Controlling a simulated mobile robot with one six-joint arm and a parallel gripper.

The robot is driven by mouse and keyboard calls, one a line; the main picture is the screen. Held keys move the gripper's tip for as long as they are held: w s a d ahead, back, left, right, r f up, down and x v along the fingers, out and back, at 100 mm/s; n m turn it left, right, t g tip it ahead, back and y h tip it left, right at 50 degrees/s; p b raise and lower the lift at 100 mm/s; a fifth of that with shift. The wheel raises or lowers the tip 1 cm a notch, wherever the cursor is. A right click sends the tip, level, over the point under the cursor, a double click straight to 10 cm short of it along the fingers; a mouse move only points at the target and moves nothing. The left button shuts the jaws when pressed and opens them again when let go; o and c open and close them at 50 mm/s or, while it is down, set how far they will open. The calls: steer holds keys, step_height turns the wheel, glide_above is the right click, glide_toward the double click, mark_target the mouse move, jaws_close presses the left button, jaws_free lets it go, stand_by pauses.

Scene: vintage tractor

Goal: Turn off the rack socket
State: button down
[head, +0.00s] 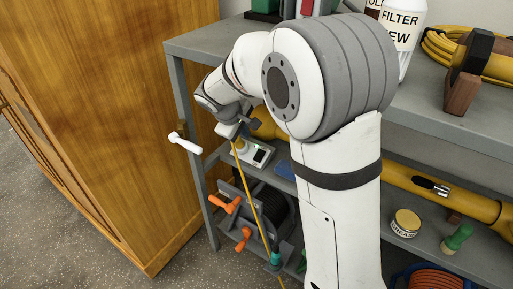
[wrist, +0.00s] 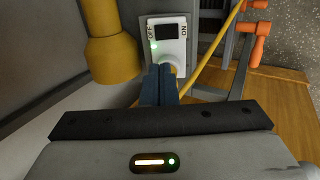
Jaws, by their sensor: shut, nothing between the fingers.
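The rack socket (wrist: 184,50) is a white box with a dark screen, a lit green light and OFF and ON marks, ahead of my gripper in the wrist view. In the head view the socket (head: 250,160) sits on the rack's middle shelf. My gripper (wrist: 166,68) is shut and empty, its blue-grey fingertips at the socket's near end. In the head view my gripper (head: 241,132) is above the socket, partly hidden by my arm.
A yellow cord (head: 252,195) runs down in front of the rack from near the socket. A yellow cylinder (wrist: 110,50) stands close left of the socket in the wrist view. A reel with orange handles (head: 224,204) is below. A wooden cabinet (head: 110,110) stands left.

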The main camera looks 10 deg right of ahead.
mark_target(260, 152)
steer(key=shift+f, duration=0.1)
steer(key=b+x, duration=0.3)
steer(key=x, duration=0.9)
steer(key=shift+w+d+f, duration=0.15)
steer(key=shift+f, duration=0.15)
steer(key=shift+w+d+f+b, duration=0.2)
steer(key=shift+w+f+b, duration=0.15)
steer(key=shift+f, duration=0.15)
steer(key=shift+f, duration=0.1)
